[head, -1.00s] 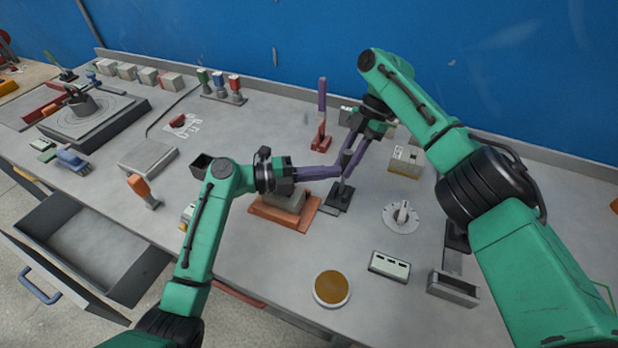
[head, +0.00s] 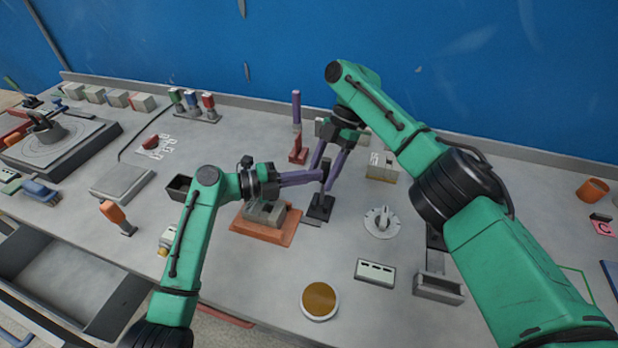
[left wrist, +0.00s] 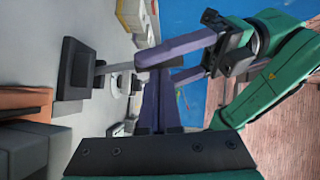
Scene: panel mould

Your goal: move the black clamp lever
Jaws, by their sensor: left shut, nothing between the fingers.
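The black clamp lever (head: 325,176) stands nearly upright on its black base (head: 320,208), just right of the orange-brown plate. In the left wrist view its black base (left wrist: 76,76) and a grey bar show at the left. My left gripper (head: 322,176) is shut and empty, its purple fingertips beside the lever; whether they touch it I cannot tell. Its fingers also show in the left wrist view (left wrist: 155,103). My right gripper (head: 323,172) comes down from above with its purple fingers apart, around or close beside the lever. The fingers partly hide the lever.
An orange-brown plate (head: 242,227) with a grey block lies below my left gripper. A red clamp (head: 298,152) with a purple handle stands behind. A round dial (head: 381,223), a white switch box (head: 375,272) and an amber disc (head: 319,299) are nearby. An open drawer (head: 118,310) is at left.

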